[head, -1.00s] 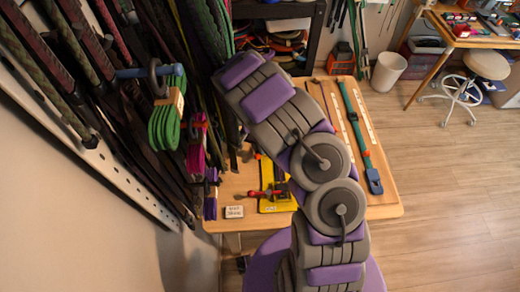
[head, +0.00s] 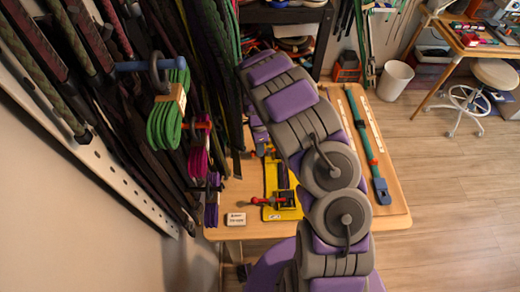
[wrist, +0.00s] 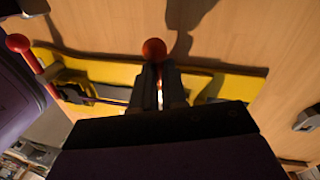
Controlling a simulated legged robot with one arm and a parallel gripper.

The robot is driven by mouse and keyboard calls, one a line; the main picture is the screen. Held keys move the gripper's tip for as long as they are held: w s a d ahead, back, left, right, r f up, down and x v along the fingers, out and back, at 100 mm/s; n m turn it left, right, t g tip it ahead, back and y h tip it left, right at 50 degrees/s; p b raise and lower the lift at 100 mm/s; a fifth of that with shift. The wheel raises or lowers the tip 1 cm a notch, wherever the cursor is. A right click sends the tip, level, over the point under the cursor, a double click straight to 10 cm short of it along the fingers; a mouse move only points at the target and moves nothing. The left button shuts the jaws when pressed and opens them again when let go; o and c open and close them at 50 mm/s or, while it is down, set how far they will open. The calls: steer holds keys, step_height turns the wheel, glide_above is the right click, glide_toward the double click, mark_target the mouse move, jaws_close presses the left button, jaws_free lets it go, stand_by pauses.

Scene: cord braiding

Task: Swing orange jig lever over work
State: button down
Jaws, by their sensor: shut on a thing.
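The yellow jig (head: 270,180) lies on the wooden workbench, partly hidden by my arm in the head view; its plate also crosses the wrist view (wrist: 215,84). The orange lever's round knob (wrist: 154,49) shows just beyond my fingertips in the wrist view. My gripper (wrist: 160,78) is shut on the orange lever, with a thin strip of it visible between the fingers. A red-handled clamp (head: 268,201) sits at the jig's near end; its red ball (wrist: 18,42) is at the left of the wrist view. The work in the jig cannot be made out clearly.
A small white label block (head: 236,219) stands on the bench left of the jig. Hanging cord bundles, one green (head: 166,115), crowd the left. A blue-ended strap (head: 381,188) lies on a board at the bench's right.

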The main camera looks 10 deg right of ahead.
steer(key=shift+w+r+m, duration=0.1)
steer(key=shift+w+m, duration=0.35)
steer(key=shift+m, duration=0.55)
steer(key=c, duration=1.2)
jaws_free()
steer(key=shift+o, duration=0.2)
steer(key=w+r+p, duration=0.3)
steer(key=r, duration=1.3)
steer(key=shift+w+d+r+p, duration=0.15)
steer(key=shift+d+r+p, duration=0.25)
